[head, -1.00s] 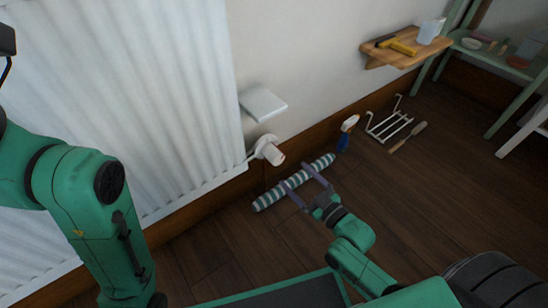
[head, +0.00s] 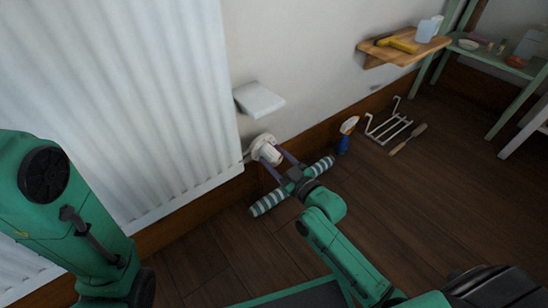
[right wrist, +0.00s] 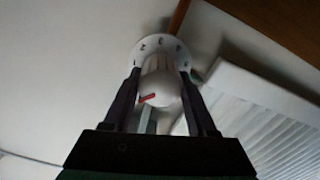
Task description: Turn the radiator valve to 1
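The radiator valve (head: 266,149) is a white knob low on the wall beside the radiator (head: 120,90). In the right wrist view the knob (right wrist: 161,88) has a red pointer mark and sits in front of a round white dial plate (right wrist: 152,44) with dark marks too small to read. My right gripper (head: 271,157) is at the valve, its two fingers on either side of the knob. In the right wrist view its fingers (right wrist: 160,75) straddle the knob with narrow gaps showing, so it looks open. My left arm shows at the left; its gripper is out of view.
A small white shelf (head: 259,99) juts out above the valve. A striped roll (head: 266,204) lies on the floor below my right gripper. A spray bottle (head: 345,136), a white wire rack (head: 388,129) and a brush (head: 407,140) are farther right. A wooden shelf (head: 372,48) holds tools.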

